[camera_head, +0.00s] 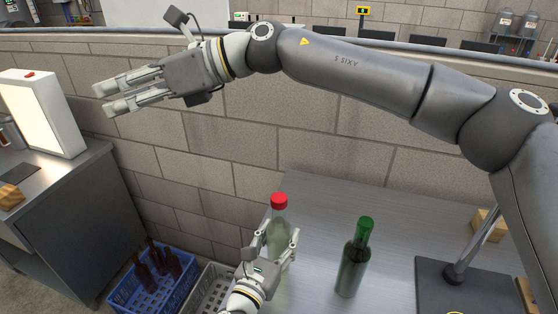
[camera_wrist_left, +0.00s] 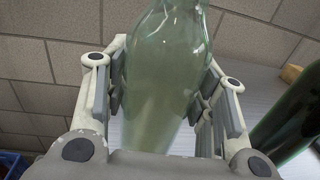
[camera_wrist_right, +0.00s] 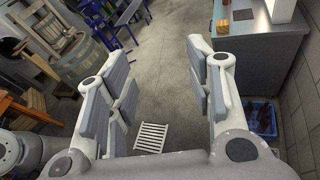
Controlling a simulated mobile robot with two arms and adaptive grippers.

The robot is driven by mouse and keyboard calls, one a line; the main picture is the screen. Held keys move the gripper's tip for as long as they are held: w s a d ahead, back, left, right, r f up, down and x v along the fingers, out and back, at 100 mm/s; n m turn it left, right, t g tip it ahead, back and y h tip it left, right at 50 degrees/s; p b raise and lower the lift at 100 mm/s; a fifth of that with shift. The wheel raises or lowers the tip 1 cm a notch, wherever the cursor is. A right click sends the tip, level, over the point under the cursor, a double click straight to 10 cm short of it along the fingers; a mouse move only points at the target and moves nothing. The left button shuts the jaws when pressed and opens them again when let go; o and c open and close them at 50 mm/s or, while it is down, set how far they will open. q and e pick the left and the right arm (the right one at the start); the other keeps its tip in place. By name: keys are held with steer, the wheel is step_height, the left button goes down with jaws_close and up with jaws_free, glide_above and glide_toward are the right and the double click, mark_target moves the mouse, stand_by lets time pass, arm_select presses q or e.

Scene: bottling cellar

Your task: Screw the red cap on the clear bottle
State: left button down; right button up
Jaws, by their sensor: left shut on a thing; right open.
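The clear bottle (camera_head: 279,215) stands upright above the left part of the metal table, its base hidden by my gripper. The red cap (camera_head: 279,201) sits on top of its neck; I cannot tell how tightly. My left gripper (camera_head: 279,240) is shut around the bottle's body. In the left wrist view the clear bottle (camera_wrist_left: 165,75) fills the space between the fingers (camera_wrist_left: 165,100), and its top is out of frame. My right gripper (camera_head: 103,98) is open and empty, high at the upper left, away from the bottle. In the right wrist view its fingers (camera_wrist_right: 165,95) are spread above the floor.
A green bottle (camera_head: 353,268) stands on the metal table (camera_head: 320,205), right of the clear one. A dark plate with a stand (camera_head: 440,296) and wooden blocks (camera_head: 486,224) are further right. A blue crate (camera_head: 165,301) with brown bottles and a grey crate (camera_head: 208,284) are at lower left.

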steer(key=s+d+f+n+h, duration=0.1)
steer(key=d+f+n+h, duration=0.4)
steer(key=f+n, duration=0.25)
steer(key=n+h, duration=1)
steer(key=n, duration=0.2)
glide_above(279, 197)
steer(key=shift+t, duration=0.4)
steer(key=f, duration=0.7)
steer(key=shift+a+f, duration=0.15)
steer(key=shift+a, duration=0.25)
steer(key=shift+d+n, duration=0.35)
steer(key=shift+d, duration=0.1)
steer(key=shift+f, duration=0.1)
steer(key=shift+f, duration=3.9)
steer(key=shift+c, duration=0.5)
